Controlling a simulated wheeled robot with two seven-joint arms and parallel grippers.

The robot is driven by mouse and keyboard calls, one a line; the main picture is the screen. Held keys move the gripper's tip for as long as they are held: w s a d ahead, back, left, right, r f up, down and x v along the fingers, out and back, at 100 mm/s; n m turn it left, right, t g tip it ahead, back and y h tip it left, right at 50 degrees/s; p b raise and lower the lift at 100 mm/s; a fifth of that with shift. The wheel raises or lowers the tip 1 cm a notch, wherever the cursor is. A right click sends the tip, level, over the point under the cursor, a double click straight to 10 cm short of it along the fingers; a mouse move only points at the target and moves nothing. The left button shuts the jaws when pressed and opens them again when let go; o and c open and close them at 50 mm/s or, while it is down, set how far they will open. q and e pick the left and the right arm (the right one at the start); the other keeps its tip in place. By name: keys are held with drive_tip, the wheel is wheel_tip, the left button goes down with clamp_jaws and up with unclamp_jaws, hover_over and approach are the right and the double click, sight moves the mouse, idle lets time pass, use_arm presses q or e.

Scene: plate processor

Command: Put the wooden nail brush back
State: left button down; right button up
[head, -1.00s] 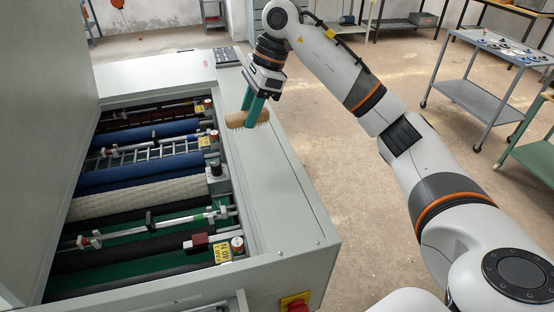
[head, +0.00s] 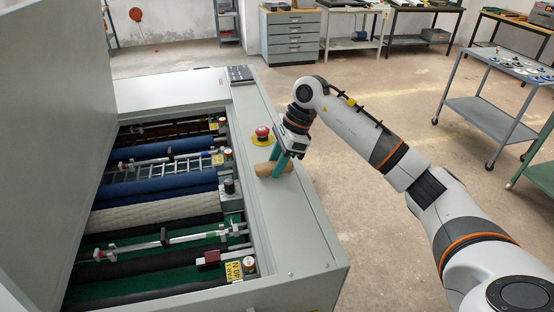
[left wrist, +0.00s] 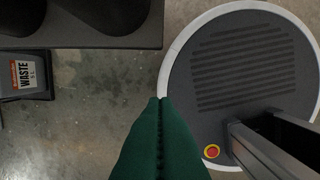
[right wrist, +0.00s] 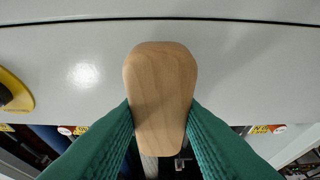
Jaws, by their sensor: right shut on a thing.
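The wooden nail brush (head: 264,170) is in the jaws of my right gripper (head: 280,169), over the grey right-hand ledge of the plate processor (head: 300,222). Its smooth wooden back fills the middle of the right wrist view (right wrist: 160,85), between the green fingers (right wrist: 160,125). Its bristles are hidden. It is at or just above the ledge; I cannot tell whether it touches. My left gripper (left wrist: 160,100) shows only in the left wrist view, its green fingers together and empty above the floor.
A red emergency button on a yellow base (head: 262,135) stands just behind the brush. The open processor bay with rollers (head: 160,200) lies to the left. A grey trolley (head: 490,95) stands at the right. A waste bin (left wrist: 25,75) shows in the left wrist view.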

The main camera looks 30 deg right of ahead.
drive_tip(key=shift+f, duration=0.1)
drive_tip(key=o, duration=0.4)
drive_tip(key=shift+f, duration=0.1)
drive_tip(key=o, duration=0.5)
drive_tip(key=shift+r, duration=0.35)
drive_tip(key=shift+b+v, duration=1.45)
drive_tip(key=shift+v, duration=4.45)
drive_tip(key=shift+f, duration=0.1)
